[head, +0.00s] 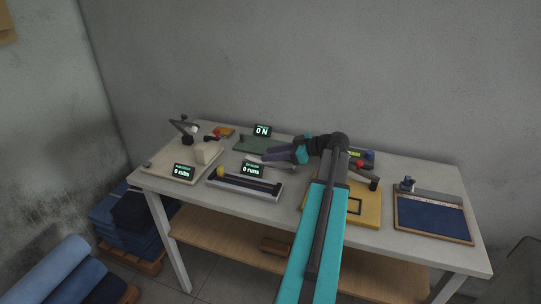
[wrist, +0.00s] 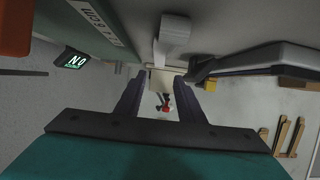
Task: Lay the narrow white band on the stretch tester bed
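My gripper (head: 264,157) reaches left, low over the middle of the table. In the wrist view its two dark fingers (wrist: 166,80) stand apart with a gap between them. A narrow white strip (wrist: 172,38), which looks like the band, shows just past the fingertips, bent at one end. I cannot tell whether it touches them. In the head view a small pale patch (head: 252,158) shows by the fingertips. The stretch tester appears to be the long dark-railed bed (head: 243,187) with a yellow knob and a "0 runs" display, in front of the gripper.
A green plate (head: 257,145) with a "0 N" display lies behind the gripper. A pale device with a cream block (head: 207,152) and another "0 runs" display stands left. A yellow-based device (head: 368,208) is partly behind my arm. A blue wood-framed tray (head: 432,218) lies right.

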